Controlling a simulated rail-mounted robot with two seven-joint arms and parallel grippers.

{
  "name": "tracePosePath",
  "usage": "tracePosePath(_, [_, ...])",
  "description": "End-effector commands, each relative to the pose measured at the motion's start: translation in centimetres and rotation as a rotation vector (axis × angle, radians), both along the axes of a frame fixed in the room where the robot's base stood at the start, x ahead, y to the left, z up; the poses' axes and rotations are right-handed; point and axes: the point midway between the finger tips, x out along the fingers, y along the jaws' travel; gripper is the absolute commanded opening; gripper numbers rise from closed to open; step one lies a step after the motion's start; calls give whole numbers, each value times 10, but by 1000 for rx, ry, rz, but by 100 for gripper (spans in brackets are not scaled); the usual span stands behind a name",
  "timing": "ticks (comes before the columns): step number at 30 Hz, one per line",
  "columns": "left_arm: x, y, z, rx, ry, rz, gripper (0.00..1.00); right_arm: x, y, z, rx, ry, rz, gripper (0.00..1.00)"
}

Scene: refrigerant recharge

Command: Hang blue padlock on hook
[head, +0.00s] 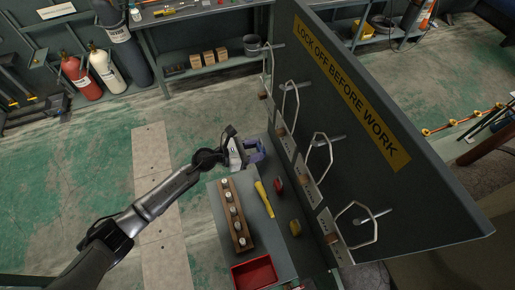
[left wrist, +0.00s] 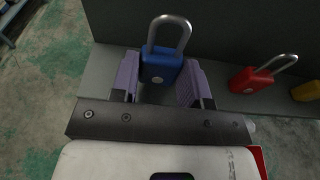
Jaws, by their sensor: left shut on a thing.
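The blue padlock (left wrist: 160,66) is upright between the purple fingers of my left gripper (left wrist: 159,80) in the left wrist view, its steel shackle rising beyond the fingertips. In the head view my left gripper (head: 254,152) is over the far end of the grey shelf, left of the board; the padlock is hardly distinguishable there. The dark board (head: 355,120) has several metal pegs, including a near hook (head: 372,216), a middle hook (head: 328,139) and a farther hook (head: 289,87), with angular wire loops around them. The right gripper is not in view.
A red padlock (head: 278,187) and a yellow padlock (head: 295,228) lie on the shelf (head: 262,222) along the board. Beside them are a yellow-handled tool (head: 264,198), a wooden block with several pale knobs (head: 235,215) and a red tray (head: 254,273). Open floor lies left.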

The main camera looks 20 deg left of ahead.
Motion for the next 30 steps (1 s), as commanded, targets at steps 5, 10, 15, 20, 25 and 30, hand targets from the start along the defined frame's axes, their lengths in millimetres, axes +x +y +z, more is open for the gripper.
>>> tracePosePath(5, [-8,12,0,1,-2,1,23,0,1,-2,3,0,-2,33])
tracePosePath(10, [-16,23,-1,1,-1,1,23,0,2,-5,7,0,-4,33])
tracePosePath(15, [-23,33,-1,1,-1,1,23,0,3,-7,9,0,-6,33])
tracePosePath(20, [-30,43,-1,1,-2,1,23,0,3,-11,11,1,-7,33])
tracePosePath(25, [-37,54,-1,1,-2,1,23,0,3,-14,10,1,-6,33])
tracePosePath(30, [-42,59,0,1,-2,1,23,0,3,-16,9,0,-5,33])
